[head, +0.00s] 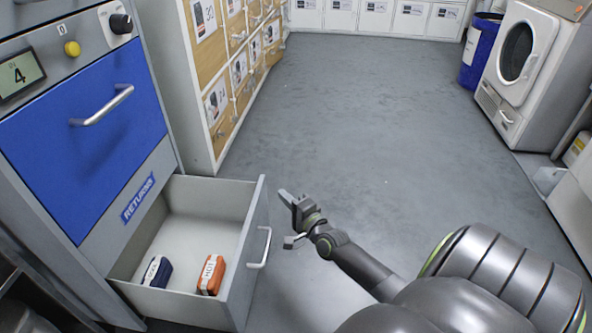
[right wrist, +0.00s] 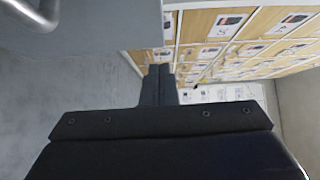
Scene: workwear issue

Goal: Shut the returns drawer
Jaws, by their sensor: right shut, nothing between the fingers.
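The returns drawer (head: 255,215) stands pulled out at the bottom of the cabinet, below a blue "RETURNS" label (head: 138,199). It has a metal handle (head: 261,248) on its front. Inside lie a dark blue-and-white item (head: 156,272) and an orange item (head: 211,274). My right gripper (head: 287,219) is just right of the drawer front, near its far end; I cannot tell whether it touches. In the right wrist view its fingers (right wrist: 158,85) are together and empty, with the grey drawer front (right wrist: 90,22) and part of the handle (right wrist: 35,12) at upper left. My left gripper is not in view.
A blue drawer front (head: 85,140) with a handle sits above, under a panel with a display (head: 20,73), yellow button and knob. Wooden lockers (head: 235,70) stand behind. A white washer-like machine (head: 520,70) and blue bin (head: 481,50) are at right. The middle floor is clear.

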